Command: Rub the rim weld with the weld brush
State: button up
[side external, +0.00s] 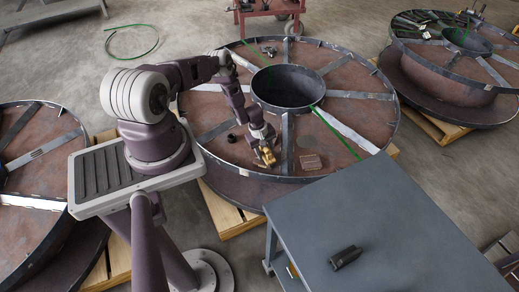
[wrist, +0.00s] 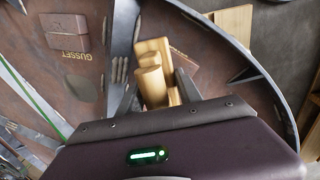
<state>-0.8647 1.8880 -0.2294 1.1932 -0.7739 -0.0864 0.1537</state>
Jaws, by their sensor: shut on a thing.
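My gripper (side external: 266,148) is low over the near part of the large brown steel reel (side external: 335,75), just inside its rim (side external: 330,178). In the wrist view my gripper (wrist: 157,98) is shut on the weld brush (wrist: 152,72), which shows as pale wooden, stepped blocks between the fingers. The brush also shows as a tan shape in the side view (side external: 266,157). Its bristles are hidden, and I cannot tell whether it touches the steel. In the wrist view the rim (wrist: 255,65) curves past on the right. Short weld-like marks (wrist: 115,72) line a spoke left of the brush; which is the rim weld is unclear.
Brown gusset blocks (side external: 311,162) lie on the reel right of my gripper, with a grey disc spot nearby. A small black thing (side external: 231,137) sits left. A grey table (side external: 400,215) with a black object (side external: 346,257) stands close at front right. Raised spokes and the hub (side external: 287,88) are obstacles.

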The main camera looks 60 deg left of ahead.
jog(key=shift+w+d, duration=1.25)
jog(key=shift+w, duration=0.15)
jog(key=shift+s+a, duration=1.3)
jog(key=shift+s, duration=0.15)
jog(key=shift+s+a, duration=1.3)
jog(key=shift+s, duration=0.15)
notch_tip(320, 180, up, 8)
jog(key=shift+w+d+f, duration=0.1)
jog(key=shift+s+f+g, duration=0.3)
jog(key=shift+f+g, duration=0.2)
jog(key=shift+g, duration=0.1)
